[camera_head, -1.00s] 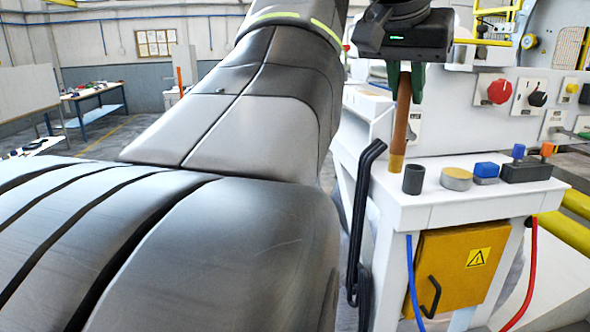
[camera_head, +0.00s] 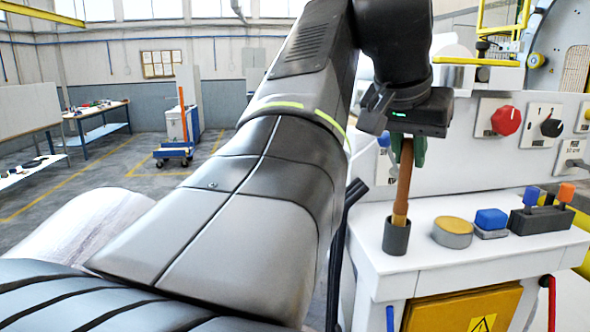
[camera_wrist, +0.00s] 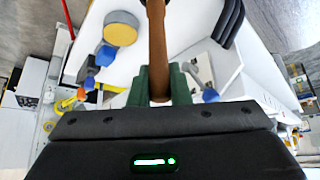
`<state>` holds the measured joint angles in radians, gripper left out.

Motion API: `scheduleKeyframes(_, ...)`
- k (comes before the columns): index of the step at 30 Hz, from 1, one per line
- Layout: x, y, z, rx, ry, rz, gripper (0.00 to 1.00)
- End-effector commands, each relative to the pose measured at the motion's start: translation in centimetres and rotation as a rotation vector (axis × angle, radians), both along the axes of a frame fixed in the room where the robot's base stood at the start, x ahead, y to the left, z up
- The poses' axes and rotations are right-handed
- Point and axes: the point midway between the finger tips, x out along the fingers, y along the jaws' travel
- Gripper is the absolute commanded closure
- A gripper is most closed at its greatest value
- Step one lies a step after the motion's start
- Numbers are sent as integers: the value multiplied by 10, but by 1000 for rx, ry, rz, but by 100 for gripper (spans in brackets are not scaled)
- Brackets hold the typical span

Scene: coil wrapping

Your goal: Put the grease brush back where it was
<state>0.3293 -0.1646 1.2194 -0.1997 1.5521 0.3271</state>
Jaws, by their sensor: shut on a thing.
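The grease brush (camera_head: 403,190) has a brown handle and a tan lower end. My gripper (camera_head: 406,158) is shut on its handle with green fingers and holds it nearly upright, slightly tilted. The dark grey cup (camera_head: 396,240) stands at the front left of the white bench top. The brush's lower end meets the cup's opening; how deep it sits inside is hard to tell. In the wrist view the brush (camera_wrist: 157,48) runs up from between the green fingers (camera_wrist: 158,85). I cannot make out the cup there.
A yellow-topped round tin (camera_head: 453,233) stands just right of the cup. A blue block (camera_head: 490,222) and a dark box with blue and orange knobs (camera_head: 540,215) follow further right. The control panel with a red knob (camera_head: 506,121) rises behind. Black hoses (camera_head: 345,225) hang left of the bench.

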Motion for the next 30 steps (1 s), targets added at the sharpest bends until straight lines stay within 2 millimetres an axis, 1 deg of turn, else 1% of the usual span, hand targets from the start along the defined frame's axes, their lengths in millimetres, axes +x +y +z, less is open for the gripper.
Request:
scheduleKeyframes(6, -1, 0, -28, 0, 2, 0, 100)
scheduleKeyframes(9, -1, 0, -36, 1, 1, 0, 100)
scheduleKeyframes(20, 0, 0, -40, 0, 0, 0, 100)
scheduleKeyframes(21, 0, 0, -40, 0, 0, 0, 77)
scheduleKeyframes(23, 0, 0, -39, 0, 0, 0, 66)
scheduleKeyframes(24, 0, 0, -39, 0, 0, 0, 61)
scheduleKeyframes(30, 0, 0, -39, 0, 0, 0, 61)
